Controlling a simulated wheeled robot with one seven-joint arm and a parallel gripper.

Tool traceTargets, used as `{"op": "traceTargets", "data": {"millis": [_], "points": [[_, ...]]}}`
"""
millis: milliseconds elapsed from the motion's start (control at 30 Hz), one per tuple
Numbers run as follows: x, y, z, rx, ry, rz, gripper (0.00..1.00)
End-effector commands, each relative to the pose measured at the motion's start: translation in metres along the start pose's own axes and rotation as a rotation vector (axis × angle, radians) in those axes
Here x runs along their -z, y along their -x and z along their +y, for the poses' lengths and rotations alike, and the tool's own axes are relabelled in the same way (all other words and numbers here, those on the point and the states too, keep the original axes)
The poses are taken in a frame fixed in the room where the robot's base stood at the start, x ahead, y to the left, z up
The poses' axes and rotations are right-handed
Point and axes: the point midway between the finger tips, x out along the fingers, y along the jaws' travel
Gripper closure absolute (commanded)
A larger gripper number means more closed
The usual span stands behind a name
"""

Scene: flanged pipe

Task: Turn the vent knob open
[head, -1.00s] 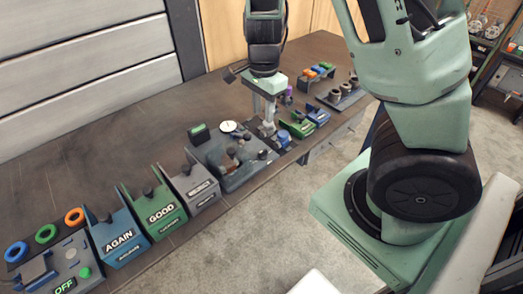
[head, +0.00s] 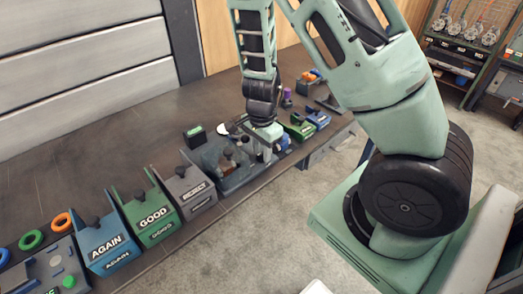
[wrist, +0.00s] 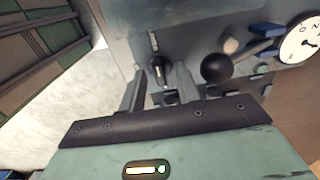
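In the wrist view, a small dark knob (wrist: 158,70) sits on the grey panel (wrist: 110,14), with a short light slot or mark above it. I take it to be the vent knob. My gripper (wrist: 160,86) is open, with its two grey fingers on either side of the knob and some gap showing. I cannot tell whether either finger touches it. In the head view my gripper (head: 262,152) is low over the right end of the grey fixture (head: 236,181), and hides the knob there.
A black ball handle (wrist: 216,68) stands close right of the fingers, with a white dial gauge (wrist: 301,42) beyond it. Bins marked REJECT (head: 189,190), GOOD (head: 152,218) and AGAIN (head: 107,246) line the bench to the left. The bench's back (head: 100,140) is clear.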

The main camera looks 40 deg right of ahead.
Motion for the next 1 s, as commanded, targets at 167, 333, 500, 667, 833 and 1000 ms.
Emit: {"op": "traceTargets", "data": {"millis": [167,333,500,667,833,1000], "points": [[-0.0001,0.0003,-0.0001,0.000,0.000,0.000,0.73],[-0.0001,0.0004,-0.0002,0.000,0.000,0.000,1.00],[-0.0001,0.0005,-0.0002,0.000,0.004,0.000,1.00],[-0.0001,0.0003,-0.0003,0.001,0.034,-0.001,1.00],[0.0000,-0.0002,-0.0003,0.001,0.118,-0.001,1.00],[0.0002,-0.0003,-0.0006,0.002,0.253,0.000,1.00]]}}
